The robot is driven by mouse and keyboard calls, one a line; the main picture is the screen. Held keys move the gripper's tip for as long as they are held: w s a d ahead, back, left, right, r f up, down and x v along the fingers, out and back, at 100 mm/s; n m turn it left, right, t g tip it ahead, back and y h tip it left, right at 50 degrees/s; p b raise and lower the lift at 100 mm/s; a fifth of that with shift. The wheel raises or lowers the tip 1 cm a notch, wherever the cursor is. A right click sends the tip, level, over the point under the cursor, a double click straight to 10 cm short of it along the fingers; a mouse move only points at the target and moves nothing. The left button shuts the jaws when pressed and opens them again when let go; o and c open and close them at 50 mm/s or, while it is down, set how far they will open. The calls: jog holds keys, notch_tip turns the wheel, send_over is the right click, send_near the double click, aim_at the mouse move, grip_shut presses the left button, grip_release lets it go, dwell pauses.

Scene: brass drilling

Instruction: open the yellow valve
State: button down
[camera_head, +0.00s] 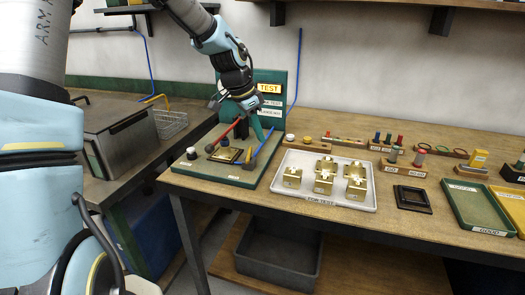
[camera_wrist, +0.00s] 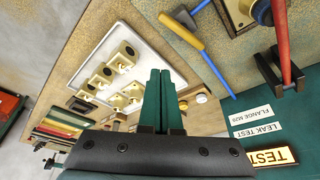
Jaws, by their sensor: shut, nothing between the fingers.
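The test stand (camera_head: 205,172) is a green board with a green upright back plate and "TEST" labels. My gripper (camera_head: 258,136) is above the stand's rear, near the blue shaft. Its green fingers (camera_wrist: 160,72) are together and empty.
A white tray (camera_head: 330,201) with several brass blocks stands right of the stand. A dark square frame (camera_head: 412,199) and a green tray (camera_head: 476,205) lie further right. A grey box (camera_head: 118,125) and wire basket (camera_head: 172,122) are left.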

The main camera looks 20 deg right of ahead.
jog(key=shift+w+v, duration=0.15)
jog(key=shift+v, duration=0.75)
jog(key=shift+w+v, duration=0.15)
jog(key=shift+v, duration=0.75)
